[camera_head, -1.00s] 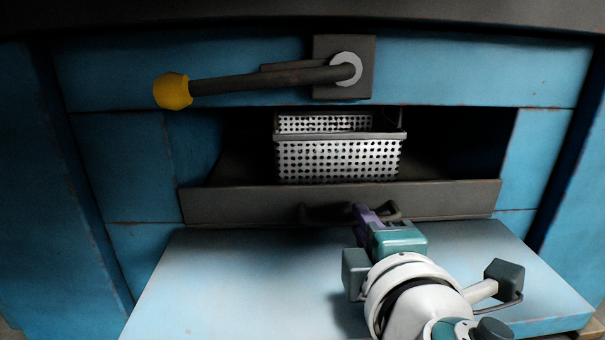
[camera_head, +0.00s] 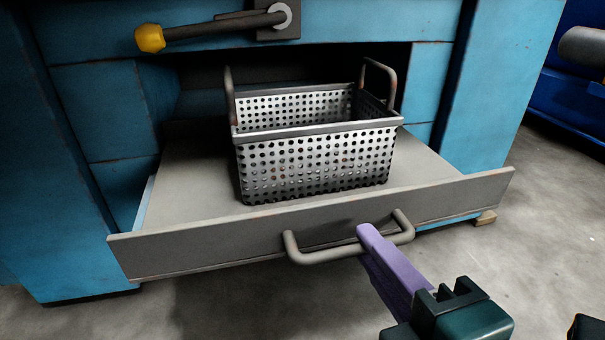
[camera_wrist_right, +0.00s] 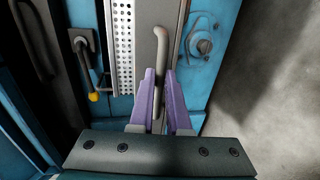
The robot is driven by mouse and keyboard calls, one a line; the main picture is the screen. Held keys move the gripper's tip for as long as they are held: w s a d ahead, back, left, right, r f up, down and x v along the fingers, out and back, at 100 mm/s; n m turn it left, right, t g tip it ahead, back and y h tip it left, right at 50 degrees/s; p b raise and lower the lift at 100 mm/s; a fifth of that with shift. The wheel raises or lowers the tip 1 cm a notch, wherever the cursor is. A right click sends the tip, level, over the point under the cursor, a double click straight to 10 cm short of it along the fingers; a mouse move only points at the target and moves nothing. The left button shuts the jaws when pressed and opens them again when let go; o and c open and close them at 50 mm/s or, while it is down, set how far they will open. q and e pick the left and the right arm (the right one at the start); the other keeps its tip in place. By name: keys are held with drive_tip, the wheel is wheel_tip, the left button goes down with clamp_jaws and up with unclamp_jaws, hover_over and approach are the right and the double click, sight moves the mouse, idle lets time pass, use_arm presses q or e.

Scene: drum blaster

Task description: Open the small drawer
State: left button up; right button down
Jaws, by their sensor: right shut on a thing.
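The drawer (camera_head: 200,247) is a grey tray with a low front panel, and it sticks well out of the blue machine. A bar handle (camera_head: 325,257) is fixed to its front. My right gripper (camera_head: 372,240) is shut on the right part of this handle. In the right wrist view the handle (camera_wrist_right: 160,45) passes between the two purple fingers of my right gripper (camera_wrist_right: 160,90). A perforated metal basket (camera_head: 315,165) with two raised handles stands upright in the drawer. My left gripper is in neither view.
A lever with a yellow knob (camera_head: 150,38) is on the machine's blue front (camera_head: 95,110) above the drawer. Bare concrete floor (camera_head: 560,240) lies in front and to the right. Another blue machine (camera_head: 575,105) stands at the far right.

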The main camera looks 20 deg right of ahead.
drive_tip(key=shift+v, duration=1.25)
drive_tip(key=shift+f, duration=0.2)
drive_tip(key=c, duration=0.9)
unclamp_jaws()
drive_tip(key=p+v, duration=0.1)
drive_tip(key=v, duration=0.9)
drive_tip(key=shift+p, duration=0.35)
